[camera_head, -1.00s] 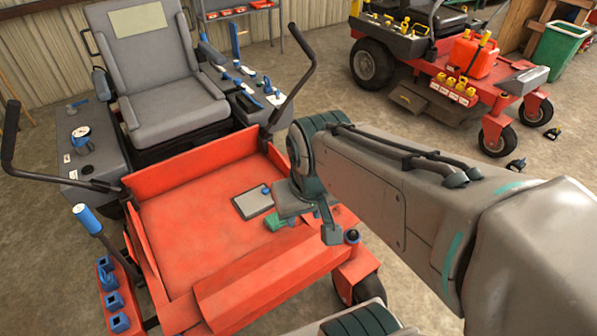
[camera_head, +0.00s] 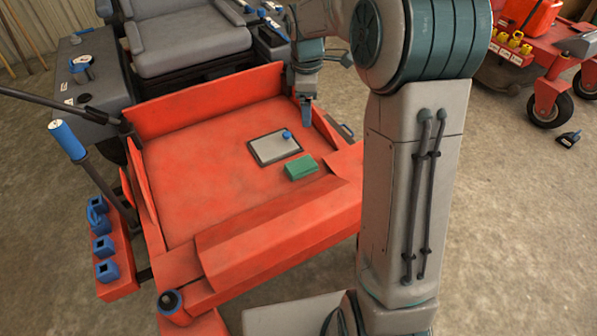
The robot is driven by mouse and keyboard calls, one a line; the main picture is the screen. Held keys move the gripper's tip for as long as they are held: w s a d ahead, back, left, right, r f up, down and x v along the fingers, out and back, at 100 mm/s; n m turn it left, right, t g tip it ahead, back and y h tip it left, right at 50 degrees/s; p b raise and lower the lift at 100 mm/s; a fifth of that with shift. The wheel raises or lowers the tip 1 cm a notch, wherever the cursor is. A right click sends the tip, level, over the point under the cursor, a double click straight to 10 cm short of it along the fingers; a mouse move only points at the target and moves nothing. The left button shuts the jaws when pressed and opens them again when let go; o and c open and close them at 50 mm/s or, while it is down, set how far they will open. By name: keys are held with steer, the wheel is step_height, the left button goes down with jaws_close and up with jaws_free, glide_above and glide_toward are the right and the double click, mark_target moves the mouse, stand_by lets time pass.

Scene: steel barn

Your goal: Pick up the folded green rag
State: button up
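The folded green rag (camera_head: 301,167) lies on the red footplate (camera_head: 205,185) of the near mower, just in front of a grey plate (camera_head: 272,148) with a small blue knob. My gripper (camera_head: 307,112) hangs above the back right part of the footplate, behind and apart from the rag. One finger shows pointing down; the rest is hidden by the gripper body and my arm, so I cannot tell how far it is open. Nothing is seen held in it.
The raised red side walls of the footplate stand close to my gripper. The grey mower seat (camera_head: 185,35) is behind. A blue-handled lever (camera_head: 68,141) and a red rack (camera_head: 118,240) of blue parts are at left. A second red mower (camera_head: 545,75) stands at back right.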

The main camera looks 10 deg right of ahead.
steer(key=w+f+n+b, duration=0.3)
steer(key=w+f+b, duration=0.15)
steer(key=f, duration=0.55)
steer(key=w+f+n+b, duration=0.35)
steer(key=w+f, duration=0.25)
steer(key=f, duration=0.4)
steer(key=b, duration=0.3)
glide_above(301, 165)
steer(key=shift+g+y, duration=0.3)
steer(key=shift+g, duration=0.1)
steer(key=f, duration=0.7)
steer(key=shift+w+d+f, duration=0.1)
steer(key=shift+w+f, duration=0.25)
steer(key=shift+w, duration=0.05)
steer(key=shift+s+f+b, duration=0.15)
steer(key=shift+f+b, duration=0.6)
steer(key=shift+f, duration=0.75)
steer(key=shift+s+f+b, duration=0.15)
steer(key=shift+f+b, duration=0.6)
steer(key=shift+f, duration=0.7)
steer(key=shift+r, duration=0.1)
steer(key=c, duration=1.1)
